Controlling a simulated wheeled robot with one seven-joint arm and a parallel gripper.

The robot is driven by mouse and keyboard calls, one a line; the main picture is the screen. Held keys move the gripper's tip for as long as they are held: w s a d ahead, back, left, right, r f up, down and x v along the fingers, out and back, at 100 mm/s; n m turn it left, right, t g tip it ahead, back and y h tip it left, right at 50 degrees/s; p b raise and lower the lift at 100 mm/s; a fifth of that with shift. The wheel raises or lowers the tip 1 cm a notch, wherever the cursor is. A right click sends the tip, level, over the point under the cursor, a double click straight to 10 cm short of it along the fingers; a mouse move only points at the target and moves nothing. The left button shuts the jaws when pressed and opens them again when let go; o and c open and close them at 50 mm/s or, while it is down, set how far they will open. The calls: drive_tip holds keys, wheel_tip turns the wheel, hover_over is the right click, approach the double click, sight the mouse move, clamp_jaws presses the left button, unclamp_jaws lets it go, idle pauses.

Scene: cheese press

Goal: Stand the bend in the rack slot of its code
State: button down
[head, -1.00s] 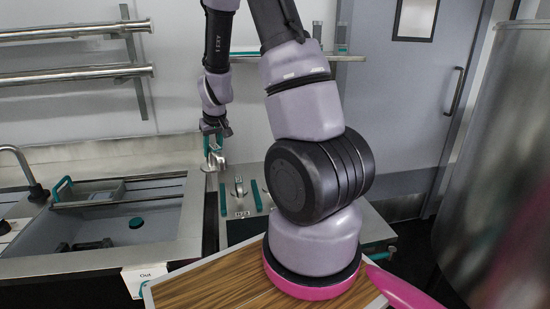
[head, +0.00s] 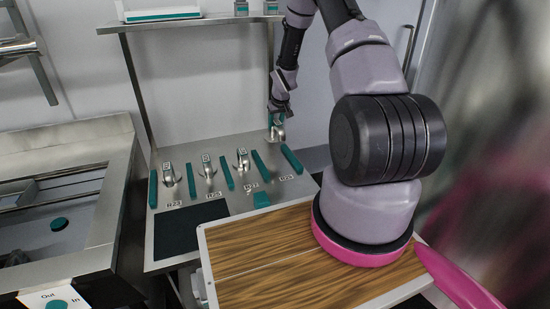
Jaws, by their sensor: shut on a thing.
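My gripper (head: 279,112) is shut on a silver pipe bend (head: 279,131) with a teal part. The bend hangs at the back right of the rack, behind the rightmost slot. I cannot read its code or tell whether it touches the bench. The rack has teal dividers (head: 226,174). Three similar bends stand in its slots: a left one (head: 169,175), a middle one (head: 208,168) and a right one (head: 243,158). The rightmost slot (head: 275,164), between the last two dividers, looks empty. Small code labels (head: 214,195) lie in front of the slots; the left ones look like R23 and R25.
A dark mat (head: 190,228) lies left of the wooden board (head: 265,265). A small teal block (head: 261,200) sits in front of the rack. A sink (head: 50,225) is at left. A shelf (head: 195,22) spans above, with a post (head: 140,85) at its left.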

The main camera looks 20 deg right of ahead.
sight(276, 140)
drive_tip(key=f, duration=0.6)
drive_tip(key=shift+w+d+f, duration=0.15)
drive_tip(key=shift+w+f, duration=0.1)
drive_tip(key=shift+f, duration=1.95)
drive_tip(key=shift+c, duration=2.4)
unclamp_jaws()
drive_tip(key=shift+f, duration=0.15)
